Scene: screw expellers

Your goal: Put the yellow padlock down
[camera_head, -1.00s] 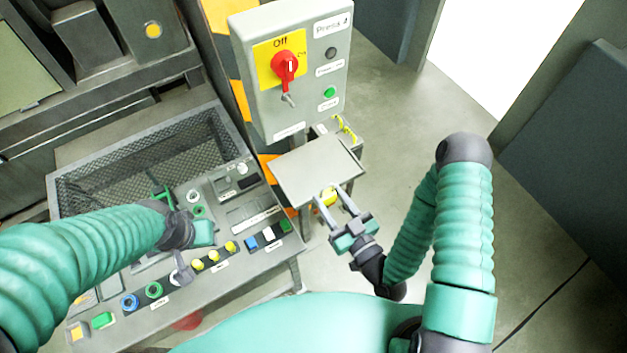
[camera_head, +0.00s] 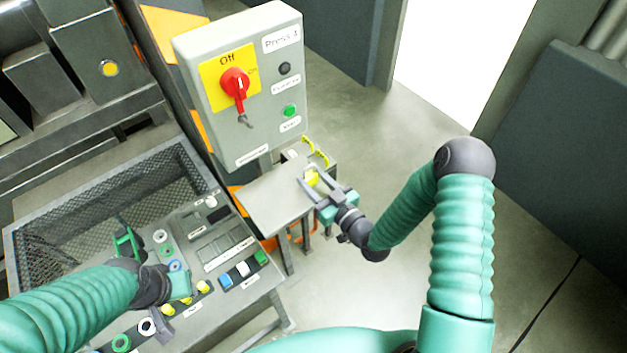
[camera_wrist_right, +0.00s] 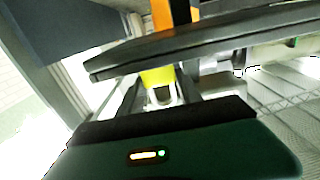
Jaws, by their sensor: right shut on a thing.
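The yellow padlock (camera_head: 312,179) is between the fingertips of my right gripper (camera_head: 310,177), at the right edge of the small grey shelf (camera_head: 272,205) below the switch box. In the right wrist view the padlock (camera_wrist_right: 157,77) sits between the two dark fingers, its pale shackle toward the palm. The shelf's edge (camera_wrist_right: 200,42) crosses just beyond it. I cannot tell whether the padlock touches the shelf. My left gripper (camera_head: 165,322) hangs over the control panel at lower left; its finger opening is unclear.
The grey switch box (camera_head: 240,85) with a red rotary switch (camera_head: 235,82) stands above the shelf. A small stand with yellow items (camera_head: 318,150) is behind the shelf. The button panel (camera_head: 215,235) and mesh tray (camera_head: 60,225) lie left. Open floor is at right.

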